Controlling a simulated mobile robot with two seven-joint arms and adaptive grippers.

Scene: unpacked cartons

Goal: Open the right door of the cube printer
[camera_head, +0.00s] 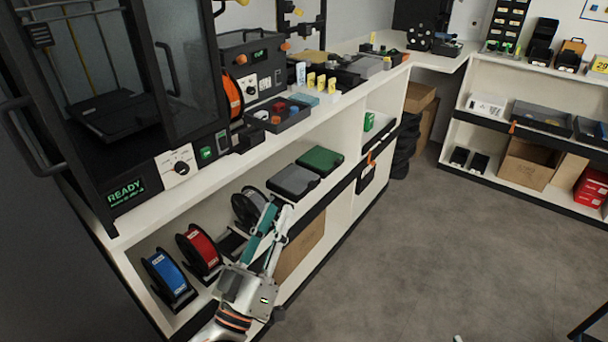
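A second bar handle (28,138) shows at the far left; I cannot tell how that door stands. The print bed shows inside. My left gripper (280,209) is low in front of the shelf, well below and right of the printer. Its fingers are apart and empty.
The white bench (165,203) carries a grey tray (283,120) and several devices right of the printer. Blue (164,273) and red (202,247) spools stand on the shelf below. Grey floor (430,250) is open at the right.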

